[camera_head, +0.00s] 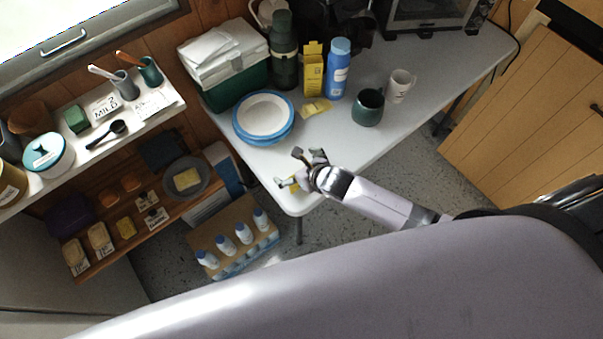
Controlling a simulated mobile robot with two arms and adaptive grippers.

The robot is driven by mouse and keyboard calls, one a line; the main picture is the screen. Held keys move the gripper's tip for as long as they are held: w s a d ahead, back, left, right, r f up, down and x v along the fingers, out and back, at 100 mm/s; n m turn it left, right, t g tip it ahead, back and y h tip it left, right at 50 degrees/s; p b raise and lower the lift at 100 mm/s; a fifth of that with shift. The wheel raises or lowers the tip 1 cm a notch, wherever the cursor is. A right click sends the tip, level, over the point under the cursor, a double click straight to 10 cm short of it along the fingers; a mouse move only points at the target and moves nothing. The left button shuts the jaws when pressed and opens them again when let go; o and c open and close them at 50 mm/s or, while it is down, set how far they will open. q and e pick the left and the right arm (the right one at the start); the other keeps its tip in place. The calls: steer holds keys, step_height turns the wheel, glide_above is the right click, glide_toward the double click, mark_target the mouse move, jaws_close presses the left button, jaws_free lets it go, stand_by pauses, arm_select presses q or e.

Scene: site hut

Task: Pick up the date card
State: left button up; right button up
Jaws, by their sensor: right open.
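I cannot tell for sure which card is the date card. A white card with dark print that looks like "2 MILD" (104,107) stands on the upper shelf at the left. A paler card (153,105) is to its right, its print too small to read. Small white cards with dark marks (147,200) are on the lower shelf. My right gripper (291,169) is open and appears empty over the near left corner of the table, well right of all these cards. A bit of yellow shows beside its fingers, partly hidden. My left gripper is out of view.
The white table (440,95) holds blue-rimmed plates (264,116), a cooler (222,60), a yellow box (313,70), a blue bottle (338,68), a green mug (368,108) and a white mug (400,85). A box with white bottles (232,238) stands on the floor below the table.

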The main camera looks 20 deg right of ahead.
steer(key=shift+c, duration=0.2)
steer(key=c, duration=0.8)
steer(key=shift+o, duration=0.2)
